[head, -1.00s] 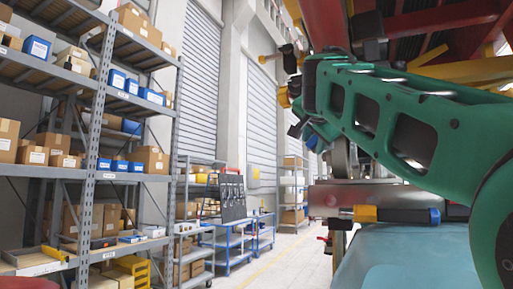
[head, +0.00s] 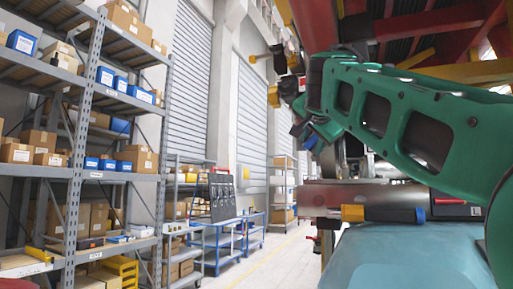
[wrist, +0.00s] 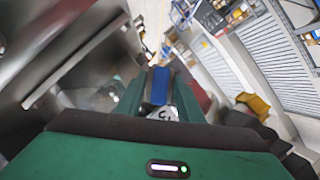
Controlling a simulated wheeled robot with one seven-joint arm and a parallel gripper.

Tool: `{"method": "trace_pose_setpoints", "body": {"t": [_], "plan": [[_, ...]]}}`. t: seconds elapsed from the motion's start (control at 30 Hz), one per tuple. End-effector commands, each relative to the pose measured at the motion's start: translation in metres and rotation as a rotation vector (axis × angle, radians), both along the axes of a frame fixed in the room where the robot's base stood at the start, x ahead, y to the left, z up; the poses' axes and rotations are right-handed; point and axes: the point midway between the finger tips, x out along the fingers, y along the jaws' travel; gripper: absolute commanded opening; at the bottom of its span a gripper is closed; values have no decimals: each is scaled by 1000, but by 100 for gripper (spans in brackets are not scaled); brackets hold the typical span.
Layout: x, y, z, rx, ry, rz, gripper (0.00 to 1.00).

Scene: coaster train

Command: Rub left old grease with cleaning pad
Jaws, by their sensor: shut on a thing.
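My gripper (wrist: 160,98) has its green fingers closed on a blue block-like thing, which I take for the cleaning pad (wrist: 160,84). A white piece with dark letters shows just below the blue part in the wrist view. In the head view my green arm reaches in from the right, and its wrist end is small and partly hidden by its own links. A grey metal surface (wrist: 65,60) fills the left of the wrist view, beside the gripper. I cannot tell whether the pad touches it. I cannot make out the old grease in either view.
Red train structure (head: 430,38) hangs overhead at the right. A tool with yellow and dark parts (head: 385,214) lies below my arm, near a metal beam (head: 330,196). Loaded shelves (head: 70,165) stand at the left, with a blue trolley (head: 220,240) behind. The aisle floor (head: 280,262) is clear.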

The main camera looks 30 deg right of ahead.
Motion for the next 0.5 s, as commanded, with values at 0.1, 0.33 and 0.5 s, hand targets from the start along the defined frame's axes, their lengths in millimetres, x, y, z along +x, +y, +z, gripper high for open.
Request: {"method": "trace_pose_setpoints", "body": {"t": [0.1, 0.33, 0.5], "plan": [[6, 4, 4, -4, -9, -4, 6], [18, 15, 2, -4, -5, 0, 6], [21, 18, 2, -4, -3, 2, 6]]}}
